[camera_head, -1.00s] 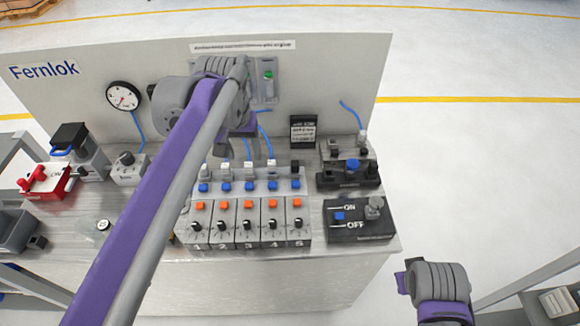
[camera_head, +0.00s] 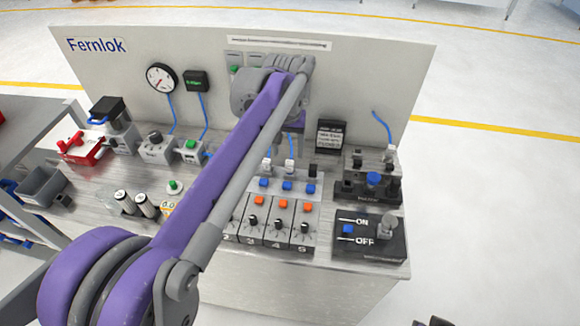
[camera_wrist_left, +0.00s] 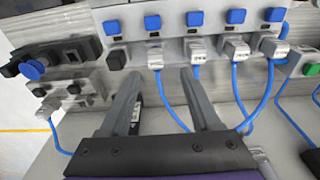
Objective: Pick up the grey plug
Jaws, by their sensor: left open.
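Several grey plugs on blue cables sit in a row of sockets below blue buttons. The leftmost of them in the left wrist view, a grey plug (camera_wrist_left: 155,56), lies just beyond my open left gripper (camera_wrist_left: 159,76), roughly between the fingertips and apart from them. Nothing is between the fingers. In the head view my left gripper (camera_head: 294,130) is partly hidden behind its own arm, above the back of the numbered unit. Which plug is meant by the task I cannot tell.
Neighbouring plugs (camera_wrist_left: 197,48) and looping blue cables (camera_wrist_left: 240,90) are close by on the right. A dark block with a blue knob (camera_wrist_left: 33,70) stands left. An ON/OFF box (camera_head: 350,240) is at the bench's right front. A white Fernlok panel (camera_head: 130,60) stands behind.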

